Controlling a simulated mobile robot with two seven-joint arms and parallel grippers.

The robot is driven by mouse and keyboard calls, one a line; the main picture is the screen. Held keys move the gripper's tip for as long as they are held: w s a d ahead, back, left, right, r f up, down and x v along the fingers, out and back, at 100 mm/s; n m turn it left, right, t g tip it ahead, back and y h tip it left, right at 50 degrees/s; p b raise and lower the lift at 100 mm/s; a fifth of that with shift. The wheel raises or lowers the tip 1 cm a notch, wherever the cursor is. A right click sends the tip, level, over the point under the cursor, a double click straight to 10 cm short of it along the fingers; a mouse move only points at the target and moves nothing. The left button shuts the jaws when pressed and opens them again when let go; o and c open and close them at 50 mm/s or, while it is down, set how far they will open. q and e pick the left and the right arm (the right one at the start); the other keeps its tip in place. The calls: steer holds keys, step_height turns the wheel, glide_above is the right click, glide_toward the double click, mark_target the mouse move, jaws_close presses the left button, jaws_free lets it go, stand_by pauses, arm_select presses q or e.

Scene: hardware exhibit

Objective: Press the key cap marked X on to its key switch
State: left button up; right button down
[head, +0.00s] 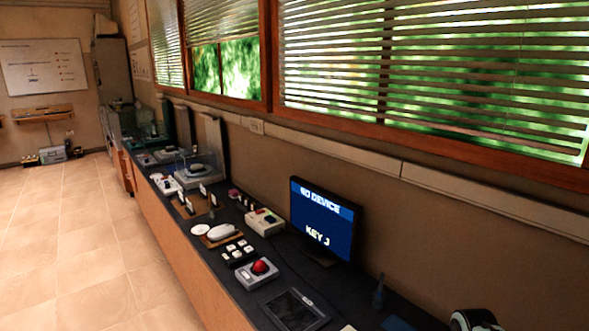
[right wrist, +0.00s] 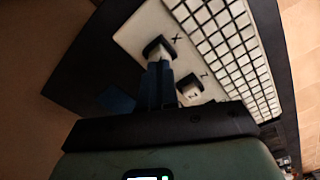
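In the right wrist view a white panel (right wrist: 140,28) bears black square key sockets with printed letters. A small pale key cap (right wrist: 159,49) is at the black socket beside the printed X. My right gripper (right wrist: 160,66) has its two bluish fingers close together, their tips at this cap, and looks shut on it. The fingertips partly hide the cap, so I cannot tell whether it is seated on its switch. A second socket with a pale top (right wrist: 191,91) is beside it, near another letter. My left gripper is not in view.
A white grid of keys (right wrist: 228,45) lies beside the panel. In the head view a long dark bench (head: 225,268) under the windows carries several devices, a red-domed button box (head: 258,270) and a monitor (head: 325,220) reading "KEY J". The tiled floor (head: 70,240) left of it is clear.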

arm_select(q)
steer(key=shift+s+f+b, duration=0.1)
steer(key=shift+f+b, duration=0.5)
arm_select(e)
steer(key=shift+f, duration=1.15)
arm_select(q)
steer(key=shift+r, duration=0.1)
arm_select(e)
steer(key=shift+r, duration=0.1)
steer(key=shift+r+p, duration=3)
steer(key=shift+r, duration=0.5)
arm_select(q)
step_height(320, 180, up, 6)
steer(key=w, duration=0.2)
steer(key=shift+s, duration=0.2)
arm_select(e)
steer(key=shift+f, duration=0.1)
